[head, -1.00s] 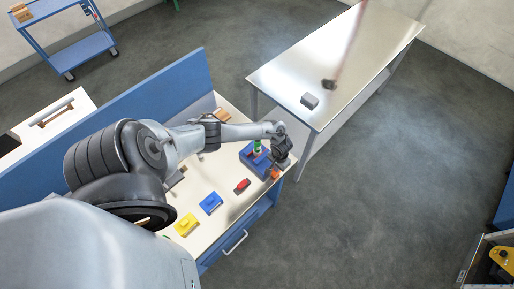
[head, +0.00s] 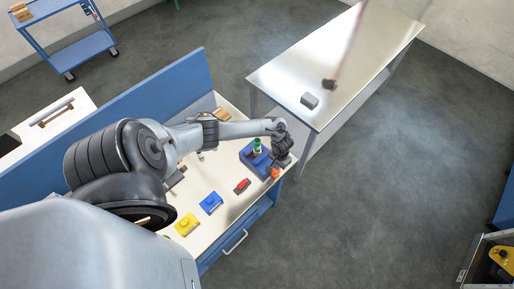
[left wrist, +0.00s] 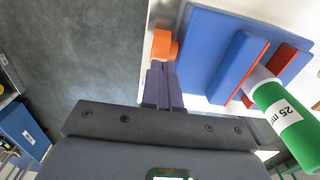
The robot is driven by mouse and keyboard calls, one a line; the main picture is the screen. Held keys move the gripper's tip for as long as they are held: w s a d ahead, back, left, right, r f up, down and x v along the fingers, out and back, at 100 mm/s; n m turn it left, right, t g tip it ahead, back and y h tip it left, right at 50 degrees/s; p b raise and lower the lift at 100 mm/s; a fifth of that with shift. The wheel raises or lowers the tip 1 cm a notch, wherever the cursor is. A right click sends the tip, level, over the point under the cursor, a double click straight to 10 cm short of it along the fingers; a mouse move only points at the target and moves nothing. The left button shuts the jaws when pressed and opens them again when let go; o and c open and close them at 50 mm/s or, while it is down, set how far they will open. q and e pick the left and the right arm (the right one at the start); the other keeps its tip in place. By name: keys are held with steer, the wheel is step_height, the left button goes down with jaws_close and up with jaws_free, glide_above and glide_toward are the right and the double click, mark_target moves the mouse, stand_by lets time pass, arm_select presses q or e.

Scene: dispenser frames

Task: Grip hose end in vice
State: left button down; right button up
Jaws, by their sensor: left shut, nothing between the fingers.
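The blue vice (head: 250,164) stands at the bench's right end. It also shows in the left wrist view (left wrist: 208,50), with two red-orange jaw faces. The green hose end (head: 257,145) stands upright at the jaws. In the left wrist view the hose end (left wrist: 290,120) has a white "25 mm" label and a pale tip between the jaws; I cannot tell whether both touch it. The vice's orange handle (head: 275,173) also shows in the left wrist view (left wrist: 163,45). My left gripper (head: 283,158) is shut and empty, its fingertips (left wrist: 160,68) close to the handle. My right gripper is not in view.
A red block (head: 242,185), a blue block (head: 211,203) and a yellow block (head: 186,225) lie along the bench. A blue panel (head: 140,115) runs behind it.

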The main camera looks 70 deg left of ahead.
arm_select(q)
steer(key=shift+s+d, duration=0.1)
steer(key=shift+s, duration=0.05)
steer(key=shift+s+d, duration=0.3)
steer(key=shift+s, duration=0.35)
steer(key=shift+f+b, duration=0.55)
steer(key=shift+f, duration=0.25)
stand_by(0.4)
steer(key=shift+w+p, duration=0.1)
steer(key=shift+p, duration=0.2)
steer(key=shift+w+a+f, duration=0.15)
steer(key=shift+a, duration=0.05)
stand_by(1.3)
steer(key=shift+d+r, duration=0.1)
steer(key=shift+r, duration=0.7)
steer(key=shift+s+d, duration=0.1)
steer(key=shift+s, duration=0.15)
stand_by(0.3)
